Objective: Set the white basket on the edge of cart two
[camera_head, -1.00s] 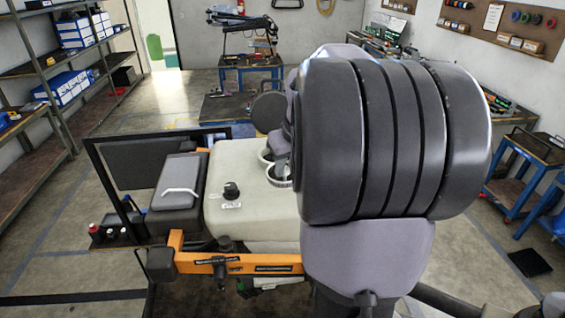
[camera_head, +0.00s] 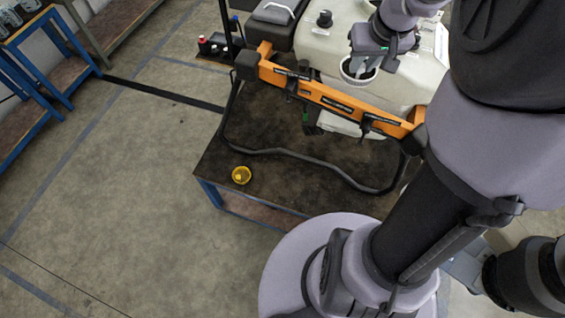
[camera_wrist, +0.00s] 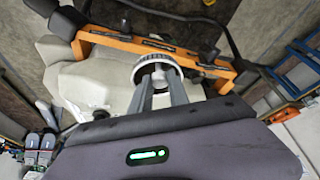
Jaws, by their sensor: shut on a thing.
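My gripper (camera_head: 364,66) is shut on the white basket (camera_head: 347,75), a small round piece with a dark inside. It is held over or close to the pale tank of the drone; I cannot tell whether it touches. The wrist view shows the basket's white ribbed rim (camera_wrist: 140,65) around my fingertips (camera_wrist: 158,78). No label marks cart two. A blue-framed cart (camera_head: 36,68) stands at the upper left, and a blue-framed stand with a dark top (camera_head: 215,155) is under the drone.
The drone's orange bar (camera_head: 335,102) and black curved tube (camera_head: 300,152) lie between the tank and the stand's near edge. A yellow cap (camera_head: 241,175) lies on that edge. Small red and dark bottles (camera_head: 208,46) stand by the drone. The floor (camera_head: 110,190) at left is clear.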

